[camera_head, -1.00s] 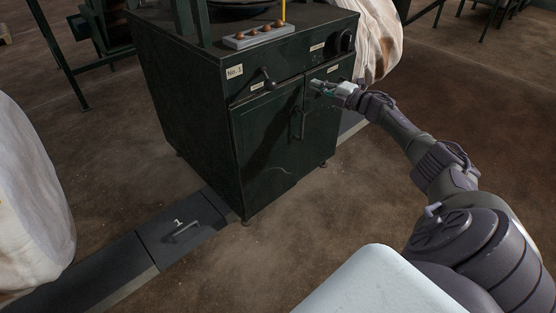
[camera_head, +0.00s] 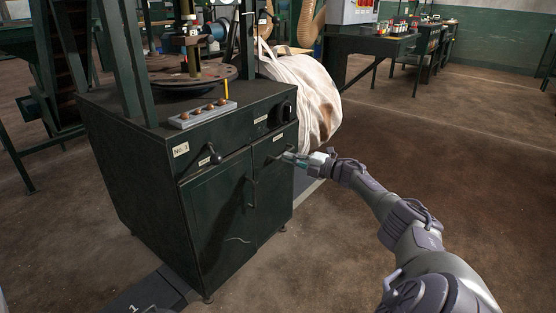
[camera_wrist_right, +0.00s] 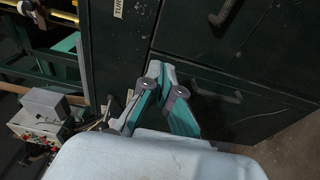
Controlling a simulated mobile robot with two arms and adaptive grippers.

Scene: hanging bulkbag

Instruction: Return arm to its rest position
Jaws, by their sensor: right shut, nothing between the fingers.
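The fingertips are in front of the cabinet front, close to a dark handle (camera_wrist_right: 216,92). I cannot tell whether they touch the cabinet. My left gripper is not in view.
A round turntable (camera_head: 190,76) and a strip with several knobs (camera_head: 203,113) are on the cabinet top. A lever handle (camera_head: 211,156) sticks out of its front. A white bulk bag (camera_head: 308,92) hangs behind it. The brown floor at the right is open.

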